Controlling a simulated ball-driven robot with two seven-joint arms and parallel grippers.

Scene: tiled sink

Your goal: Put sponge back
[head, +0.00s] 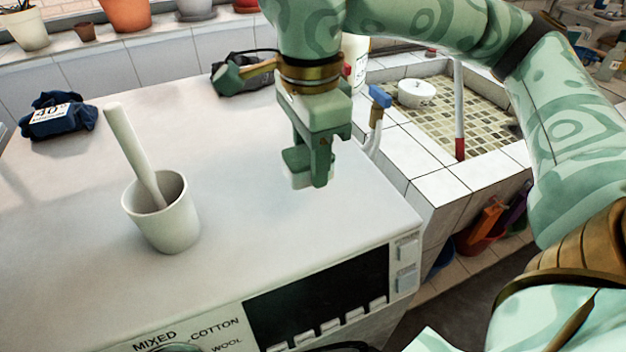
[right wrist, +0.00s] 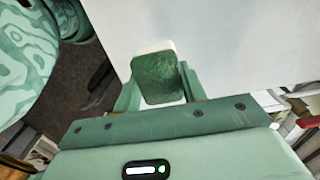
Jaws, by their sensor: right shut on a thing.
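The sponge, with a green scouring face and a white body, shows between the fingers in the right wrist view (right wrist: 158,78). In the head view the sponge (head: 298,181) shows as a pale piece under the green finger. My right gripper (head: 310,170) is shut on it, above the right part of the white washing machine top (head: 250,230). I cannot tell the exact height of the sponge over the surface. My left gripper is not in view.
A white cup (head: 165,225) with a pestle-like stick stands at the left on the machine. A dark blue cloth (head: 58,115) lies behind it. A tiled sink (head: 460,110) with a white round item (head: 416,93) is at right. A blue-handled tap (head: 379,97) stands nearby.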

